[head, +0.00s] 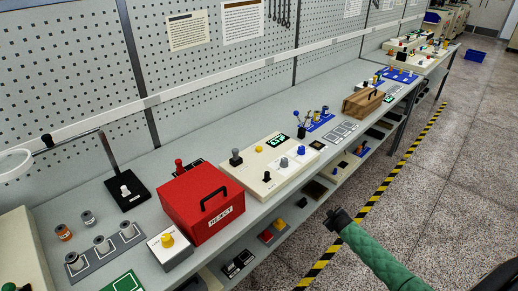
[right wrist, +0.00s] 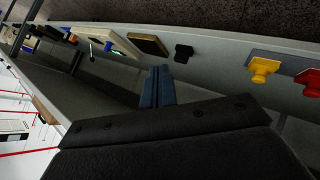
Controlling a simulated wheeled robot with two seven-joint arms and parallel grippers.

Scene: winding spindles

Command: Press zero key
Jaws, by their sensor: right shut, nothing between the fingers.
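A cream control panel (head: 262,188) lies on the bench in the head view. It carries a grey knob (head: 236,157), a yellow button (head: 259,149), a dark display with green digits (head: 277,144), a white-grey round knob (head: 284,163) and a blue button (head: 301,150). The labels are too small to read, so I cannot tell which control is the zero key. My right gripper (head: 336,217) is over the floor side of the bench, to the right of and apart from the panel. In the right wrist view its fingers (right wrist: 158,84) are together and empty. My left gripper is not in view.
A red box with a black handle (head: 203,200) stands left of the panel. A wooden box (head: 362,103) and a blue rack (head: 318,122) stand farther along. The lower shelf holds a yellow piece (right wrist: 262,66), a black piece (right wrist: 183,53) and a brown-framed tray (right wrist: 150,45).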

